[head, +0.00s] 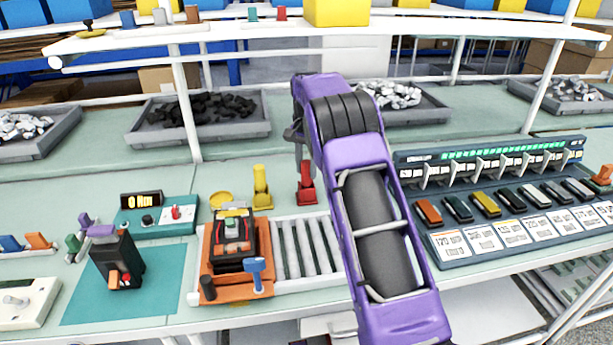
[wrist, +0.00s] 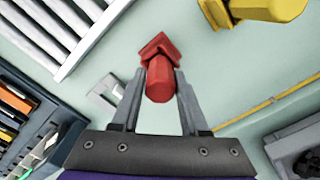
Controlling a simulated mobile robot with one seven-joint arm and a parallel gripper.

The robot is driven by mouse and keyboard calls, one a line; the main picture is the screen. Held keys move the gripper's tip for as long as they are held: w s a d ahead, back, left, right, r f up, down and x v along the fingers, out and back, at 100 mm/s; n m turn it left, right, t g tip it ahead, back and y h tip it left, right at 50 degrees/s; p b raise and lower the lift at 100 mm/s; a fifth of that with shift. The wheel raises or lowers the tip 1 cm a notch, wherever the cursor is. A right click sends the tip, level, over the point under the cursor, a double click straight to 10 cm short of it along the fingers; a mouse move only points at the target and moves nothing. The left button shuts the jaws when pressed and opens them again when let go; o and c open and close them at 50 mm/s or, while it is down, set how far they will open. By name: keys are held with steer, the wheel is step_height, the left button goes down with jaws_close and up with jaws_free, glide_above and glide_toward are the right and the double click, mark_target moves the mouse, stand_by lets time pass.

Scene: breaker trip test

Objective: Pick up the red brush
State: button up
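The red brush (head: 307,190) is upright at the back of the roller strip, right of the yellow brush (head: 261,190). In the wrist view the red brush (wrist: 160,80) has its handle between the two fingertips of my gripper (wrist: 161,78). The fingers are partly closed and appear to touch the handle on both sides. In the head view my gripper (head: 298,150) is over the brush and mostly hidden by my purple arm. The brush's foot appears to be at the table surface; any small gap cannot be told.
The yellow brush also shows in the wrist view (wrist: 255,10). An orange fixture (head: 235,260) holds a dark breaker beside the metal rollers (head: 305,248). A rack of colored breakers (head: 500,205) stands at the right. Grey bins (head: 200,135) and an overhead shelf (head: 250,35) are behind.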

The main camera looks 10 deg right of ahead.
jaws_close()
